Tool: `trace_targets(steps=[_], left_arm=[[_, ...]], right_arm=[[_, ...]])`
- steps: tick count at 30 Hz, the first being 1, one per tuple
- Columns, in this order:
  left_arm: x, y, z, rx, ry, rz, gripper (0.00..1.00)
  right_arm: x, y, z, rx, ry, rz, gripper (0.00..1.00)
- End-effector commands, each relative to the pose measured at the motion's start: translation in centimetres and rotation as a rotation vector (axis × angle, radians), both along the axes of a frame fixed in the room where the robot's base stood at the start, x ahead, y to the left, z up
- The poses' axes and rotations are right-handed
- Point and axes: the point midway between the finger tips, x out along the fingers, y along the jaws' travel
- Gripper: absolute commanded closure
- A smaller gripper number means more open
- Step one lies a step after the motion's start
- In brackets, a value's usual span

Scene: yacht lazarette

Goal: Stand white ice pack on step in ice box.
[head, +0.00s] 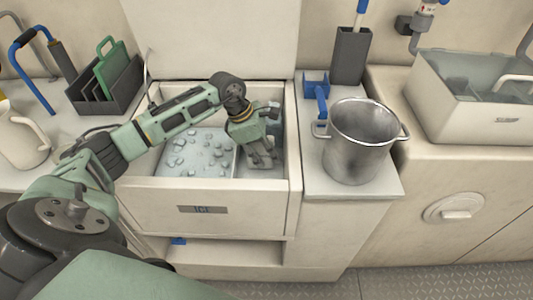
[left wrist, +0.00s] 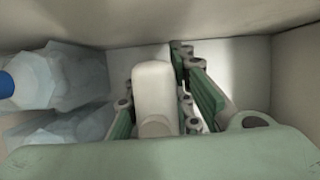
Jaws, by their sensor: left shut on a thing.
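The ice box (head: 222,198) stands open in the head view, with a bed of pale ice (head: 197,158) on its left side. My left gripper (head: 262,158) reaches down into its right side. In the left wrist view, its fingers are on both sides of the white ice pack (left wrist: 153,88), a rounded pale block, and are shut on it. In the head view the gripper mostly hides the pack. The step under the gripper is largely hidden, and I cannot tell whether the pack touches it. My right gripper is not in view.
Box walls are close around the gripper. Clear icy shapes and a blue cap (left wrist: 6,85) show at left in the wrist view. A steel pot (head: 358,150) stands on the right counter; a dark rack with a green board (head: 106,65) stands left.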

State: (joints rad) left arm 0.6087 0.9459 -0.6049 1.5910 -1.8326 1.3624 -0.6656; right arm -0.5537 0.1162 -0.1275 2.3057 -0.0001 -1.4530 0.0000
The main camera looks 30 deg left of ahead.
Motion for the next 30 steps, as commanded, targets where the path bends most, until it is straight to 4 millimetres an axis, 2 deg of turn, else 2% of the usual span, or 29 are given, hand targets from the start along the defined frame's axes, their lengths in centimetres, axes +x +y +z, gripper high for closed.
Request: trace_targets(steps=[8,9,15,26,29,30], left_arm=[[0.1,0.0,0.0,-0.001,-0.002,0.000,1.00],[0.0,0.0,-0.1,0.000,0.000,0.000,0.76],[0.0,0.0,-0.1,0.000,0.000,0.000,0.60],[0.0,0.0,0.1,0.000,0.000,0.000,0.60],[-0.1,0.5,1.3,0.002,-0.003,0.002,0.60],[-0.3,0.7,2.0,0.002,-0.004,0.003,0.60]], right_arm=[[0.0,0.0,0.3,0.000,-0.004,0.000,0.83],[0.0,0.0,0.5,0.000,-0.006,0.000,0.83],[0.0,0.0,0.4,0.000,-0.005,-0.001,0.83],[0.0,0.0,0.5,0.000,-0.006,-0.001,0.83],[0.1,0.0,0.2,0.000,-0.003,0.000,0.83],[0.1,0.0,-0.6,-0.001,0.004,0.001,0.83]])
